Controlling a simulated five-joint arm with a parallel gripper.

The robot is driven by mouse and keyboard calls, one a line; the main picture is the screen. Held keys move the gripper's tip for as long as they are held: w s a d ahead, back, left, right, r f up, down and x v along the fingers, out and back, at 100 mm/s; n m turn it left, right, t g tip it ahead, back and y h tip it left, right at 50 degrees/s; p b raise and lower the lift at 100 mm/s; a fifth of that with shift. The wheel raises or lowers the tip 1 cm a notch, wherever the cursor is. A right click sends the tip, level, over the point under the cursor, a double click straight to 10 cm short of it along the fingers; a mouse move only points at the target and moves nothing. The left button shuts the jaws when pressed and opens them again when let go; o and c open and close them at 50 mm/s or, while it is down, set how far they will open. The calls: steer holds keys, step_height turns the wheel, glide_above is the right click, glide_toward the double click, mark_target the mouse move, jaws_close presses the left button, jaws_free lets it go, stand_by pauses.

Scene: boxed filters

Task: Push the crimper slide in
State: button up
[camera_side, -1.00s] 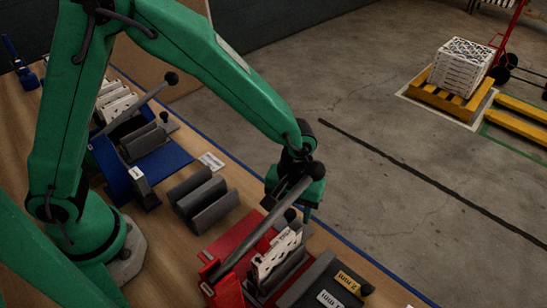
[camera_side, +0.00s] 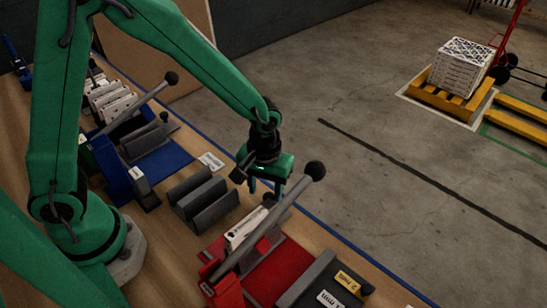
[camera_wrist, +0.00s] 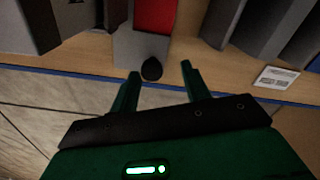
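The red crimper (camera_side: 231,291) stands at the lower middle of the side view, with its grey lever (camera_side: 275,212) tilted up to a black ball. Its slide carries a white pleated filter (camera_side: 245,229) and sits at the left end, beside and partly behind the lever. Bare red bed (camera_side: 281,272) shows to its right. The slide's black knob (camera_side: 269,200) also shows in the wrist view (camera_wrist: 152,69). My gripper (camera_side: 266,190) is above the knob at the slide's outer end. In the wrist view its open fingers (camera_wrist: 160,72) flank the knob, with gaps on both sides.
Grey V-shaped racks (camera_side: 203,196) stand left of the red crimper. A grey gauge block (camera_side: 325,282) with labels is at its right. A blue crimper (camera_side: 175,158) is farther back. A white card (camera_side: 211,161) lies near the blue-edged table rim.

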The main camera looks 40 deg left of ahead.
step_height(320, 180, up, 8)
steer(key=shift+d+f, duration=0.1)
steer(key=shift+f, duration=0.15)
steer(key=s+a+r+m+t, duration=0.3)
steer(key=s+a+r, duration=0.5)
steer(key=a+r, duration=0.4)
steer(key=shift+a+r+m+t, duration=0.2)
steer(key=shift+m+t, duration=0.1)
steer(key=shift+t, duration=0.3)
stand_by(0.3)
steer(key=shift+s, duration=0.15)
